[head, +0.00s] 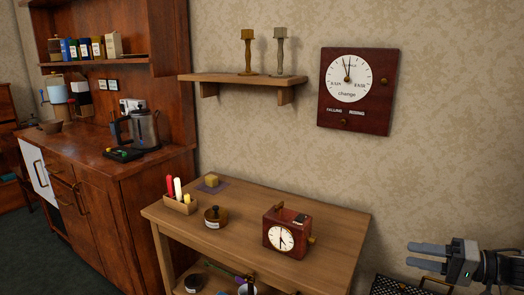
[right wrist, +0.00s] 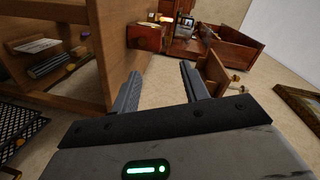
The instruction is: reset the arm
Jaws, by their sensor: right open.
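My right gripper (head: 425,256) is at the lower right in the head view, to the right of the wooden table (head: 340,228). Its two grey fingers point left and are apart, with nothing between them. In the right wrist view my right gripper (right wrist: 158,88) also shows open and empty, with the side of a wooden table (right wrist: 88,45) to its left. My left gripper is not in either view.
On the table stand a red-brown clock (head: 288,232), a small round pot (head: 215,217) and a candle box (head: 180,204).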

